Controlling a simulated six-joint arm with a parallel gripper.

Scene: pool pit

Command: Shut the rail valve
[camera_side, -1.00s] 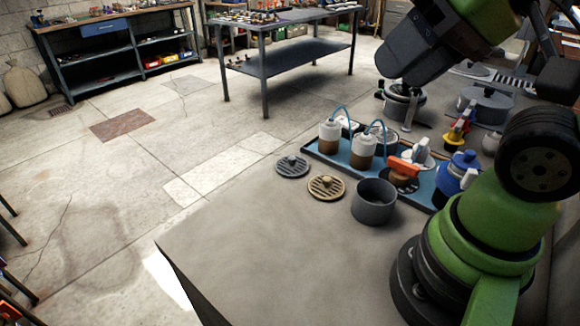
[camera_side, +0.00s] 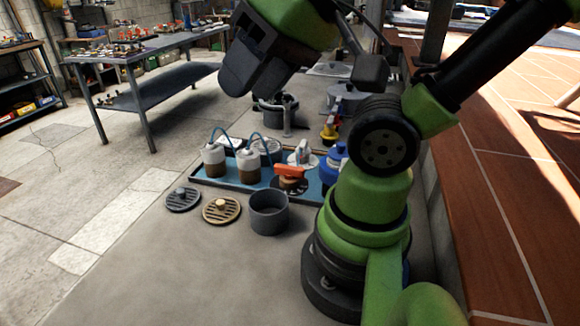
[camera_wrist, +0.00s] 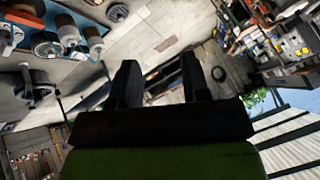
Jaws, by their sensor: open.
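Which fitting is the rail valve I cannot tell for sure. In the side view, an orange-handled valve (camera_side: 289,171) sits at the front of the blue tray (camera_side: 209,180). A white-handled fitting (camera_side: 302,152) stands just behind it. A yellow fitting with a red part (camera_side: 329,130) stands farther back, near my arm. A blue-topped jar (camera_side: 335,158) is partly hidden by my arm. My gripper (camera_side: 243,88) is open and empty, held high above and behind the tray, touching nothing. Its two dark fingers (camera_wrist: 157,78) show apart in the wrist view, with the fittings tilted at upper left.
Two white-and-brown bottles (camera_side: 214,161) with blue tubes stand in the tray. A grey cup (camera_side: 269,212), a brass grate (camera_side: 222,210) and a dark grate (camera_side: 183,199) lie in front. Pots (camera_side: 277,112) stand behind. The ledge's left front is clear.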

